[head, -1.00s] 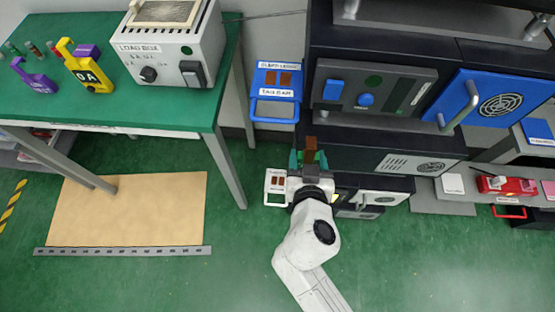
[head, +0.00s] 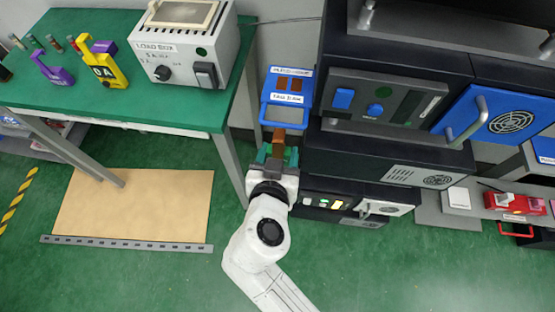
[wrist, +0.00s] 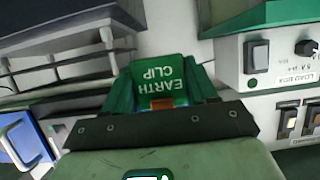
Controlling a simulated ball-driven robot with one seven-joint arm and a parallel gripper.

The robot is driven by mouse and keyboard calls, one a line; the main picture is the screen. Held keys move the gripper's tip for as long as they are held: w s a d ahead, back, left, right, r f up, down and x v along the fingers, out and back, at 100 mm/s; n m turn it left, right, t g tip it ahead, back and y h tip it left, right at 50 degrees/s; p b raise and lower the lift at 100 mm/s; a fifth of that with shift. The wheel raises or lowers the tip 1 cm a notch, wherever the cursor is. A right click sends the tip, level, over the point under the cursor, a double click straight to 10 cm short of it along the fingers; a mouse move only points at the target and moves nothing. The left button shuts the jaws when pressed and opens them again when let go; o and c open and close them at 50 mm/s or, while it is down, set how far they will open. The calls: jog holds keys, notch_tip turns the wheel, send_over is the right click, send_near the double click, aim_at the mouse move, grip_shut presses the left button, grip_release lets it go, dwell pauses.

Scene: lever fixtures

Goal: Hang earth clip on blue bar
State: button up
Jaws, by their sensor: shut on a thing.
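The earth clip, green with white lettering in the wrist view (wrist: 158,78), sits between the fingers of my gripper (wrist: 163,95). In the head view my gripper (head: 279,154) is shut on the clip, and the clip's brown end (head: 279,138) points up the picture. The blue bar fixture (head: 287,92) is a blue frame with a white label and two brown patches. It stands just above the clip in the head view. The clip's tip shows close below its lower edge; I cannot tell whether they touch. I cannot make out the blue bar in the wrist view.
A green table with a load box (head: 184,45) stands left of the fixture, its leg (head: 230,165) close to my gripper. Dark cabinets (head: 385,150) and a blue door with a handle (head: 510,110) are at the right. Green floor is open in front.

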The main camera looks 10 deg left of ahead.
jog(key=shift+b+x, duration=0.5)
jog(key=shift+x, duration=1.8)
jog(key=shift+r, duration=0.1)
jog(key=o, duration=1.1)
jog(key=shift+o, duration=0.2)
jog(key=b+v, duration=0.1)
jog(key=v, duration=0.9)
jog(key=shift+s+r, duration=0.25)
jog(key=shift+s, duration=0.05)
